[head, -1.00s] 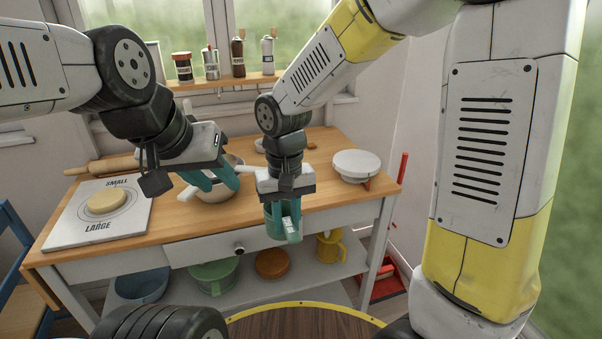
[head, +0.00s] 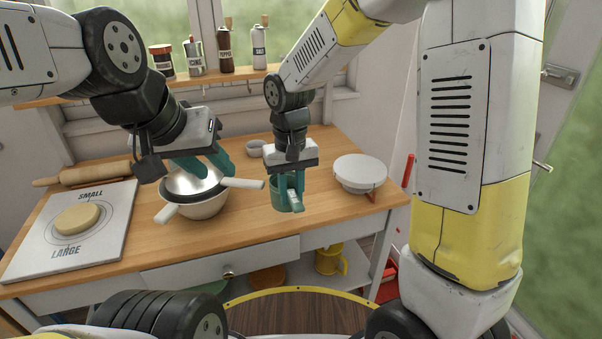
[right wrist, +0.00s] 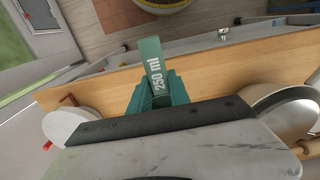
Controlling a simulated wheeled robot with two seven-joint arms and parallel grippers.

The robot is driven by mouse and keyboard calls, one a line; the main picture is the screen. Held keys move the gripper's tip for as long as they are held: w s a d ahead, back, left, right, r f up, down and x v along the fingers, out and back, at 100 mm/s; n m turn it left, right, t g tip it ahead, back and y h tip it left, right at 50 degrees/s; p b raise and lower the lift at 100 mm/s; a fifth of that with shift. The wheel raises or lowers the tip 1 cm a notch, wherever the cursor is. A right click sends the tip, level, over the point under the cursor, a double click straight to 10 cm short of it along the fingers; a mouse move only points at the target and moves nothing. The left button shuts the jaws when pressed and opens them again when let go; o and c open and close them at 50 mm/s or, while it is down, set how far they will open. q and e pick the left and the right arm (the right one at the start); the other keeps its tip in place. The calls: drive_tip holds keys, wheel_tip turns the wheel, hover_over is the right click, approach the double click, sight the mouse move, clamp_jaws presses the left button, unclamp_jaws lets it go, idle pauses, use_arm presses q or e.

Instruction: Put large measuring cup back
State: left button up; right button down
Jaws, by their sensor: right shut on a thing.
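A teal measuring cup (head: 285,203) is in my right gripper (head: 290,187), over the front middle of the wooden worktop. Its flat handle, marked 250 ml, shows in the right wrist view (right wrist: 153,65). My right gripper is shut on it; its fingers are also teal and overlap the cup. I cannot tell whether the cup touches the worktop. My left gripper (head: 204,163) is open, its fingers apart, above or beside a metal bowl-like piece with a pale handle (head: 192,180) that sits in a cream bowl (head: 207,207).
A white board (head: 105,238) with a yellow round lies at left, with a rolling pin (head: 85,178) behind. A white round scale-like thing (head: 360,170) stands at right. A yellow jug (head: 331,261) is on the shelf below. Labelled jars and mills (head: 225,52) line the back ledge.

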drive_tip(key=shift+w+d+f, duration=0.5)
drive_tip(key=shift+w+f, duration=0.25)
drive_tip(key=shift+w, duration=0.9)
drive_tip(key=shift+w+d+f, duration=0.45)
drive_tip(key=shift+w+f, duration=0.3)
drive_tip(key=shift+w, duration=0.85)
drive_tip(key=shift+w+d+f, duration=0.5)
drive_tip(key=shift+w+f, duration=0.25)
drive_tip(key=shift+w, duration=0.9)
drive_tip(key=shift+f, duration=0.1)
drive_tip(key=c, duration=1.2)
unclamp_jaws()
